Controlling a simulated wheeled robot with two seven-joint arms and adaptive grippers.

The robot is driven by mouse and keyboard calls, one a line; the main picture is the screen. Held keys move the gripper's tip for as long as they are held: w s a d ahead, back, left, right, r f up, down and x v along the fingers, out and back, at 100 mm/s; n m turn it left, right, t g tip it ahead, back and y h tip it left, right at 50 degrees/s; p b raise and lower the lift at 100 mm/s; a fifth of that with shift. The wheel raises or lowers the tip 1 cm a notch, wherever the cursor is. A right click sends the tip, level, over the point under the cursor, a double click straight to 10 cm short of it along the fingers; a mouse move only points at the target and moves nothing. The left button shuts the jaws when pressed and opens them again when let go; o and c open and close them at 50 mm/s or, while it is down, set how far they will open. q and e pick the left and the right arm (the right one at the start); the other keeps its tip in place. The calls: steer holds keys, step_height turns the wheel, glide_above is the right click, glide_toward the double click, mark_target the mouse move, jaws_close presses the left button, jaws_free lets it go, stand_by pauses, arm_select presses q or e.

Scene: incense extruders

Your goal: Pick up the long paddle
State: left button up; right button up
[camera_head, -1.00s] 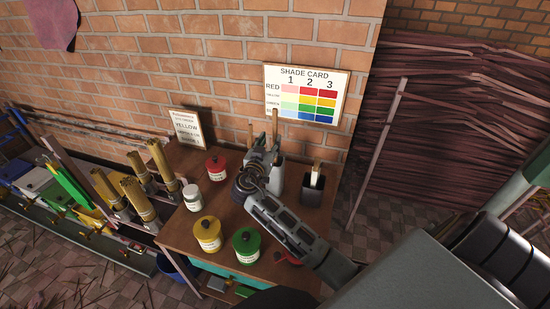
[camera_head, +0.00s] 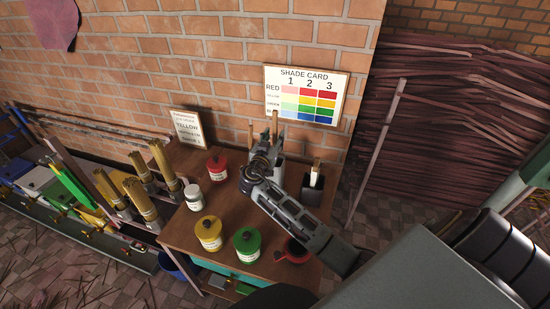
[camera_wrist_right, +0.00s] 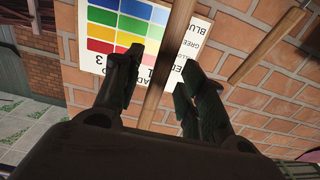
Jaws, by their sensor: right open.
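A long wooden paddle handle (camera_wrist_right: 168,60) stands between the two spread fingers of my right gripper (camera_wrist_right: 158,80) in the right wrist view. The fingers are open, one on each side, and no firm contact shows. In the head view the handle tip (camera_head: 275,119) rises above my right gripper (camera_head: 272,152), which hides its lower part and what it stands in. A second wooden stick (camera_wrist_right: 265,42) is to the right in the wrist view; its top (camera_head: 250,134) is left of the first in the head view. My left gripper is not in view.
The brown table (camera_head: 178,234) also holds red (camera_head: 217,168), yellow (camera_head: 208,233) and green (camera_head: 247,244) jars, a white jar (camera_head: 193,197), a red mug (camera_head: 292,252) and a dark holder (camera_head: 312,190). The shade card (camera_head: 306,95) hangs on the brick wall close behind.

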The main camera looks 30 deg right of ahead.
steer(key=shift+x, duration=1)
steer(key=shift+c, duration=0.5)
jaws_close()
